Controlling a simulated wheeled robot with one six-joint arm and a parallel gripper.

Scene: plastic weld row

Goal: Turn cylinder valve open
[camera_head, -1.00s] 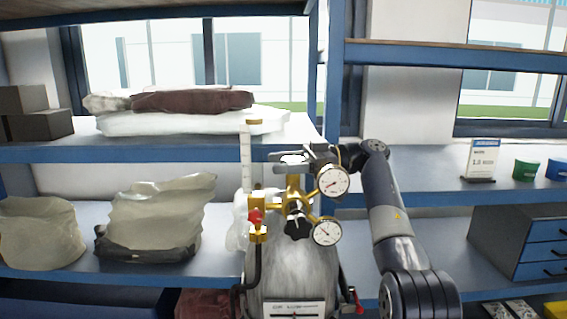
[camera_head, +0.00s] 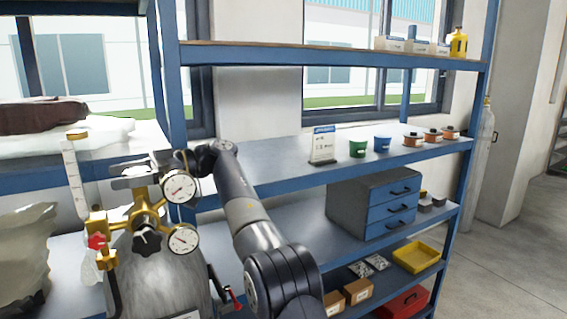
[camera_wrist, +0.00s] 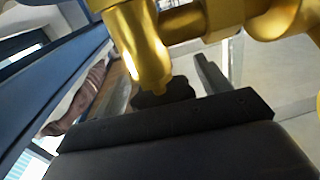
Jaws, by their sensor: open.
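A grey gas cylinder (camera_head: 160,275) with a brass regulator (camera_head: 142,213) stands at the lower left of the head view. The regulator has two white dial gauges, a black knob (camera_head: 147,242) and a red knob (camera_head: 97,241). A grey handle-like piece (camera_head: 129,182) sits at the top of the brass valve. My gripper (camera_head: 152,164) is open at this top piece, partly hidden among the fittings. In the wrist view, brass fittings (camera_wrist: 138,45) fill the top, with a dark knob-like part (camera_wrist: 165,93) in front of the open jaws. I cannot tell whether they touch.
A blue shelf rack stands behind. Green and blue cups (camera_head: 358,148), a sign (camera_head: 323,145) and orange-topped spools are on its middle shelf. A drawer cabinet (camera_head: 355,210) and yellow tray (camera_head: 416,257) are lower. Open floor (camera_head: 515,260) lies at the right.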

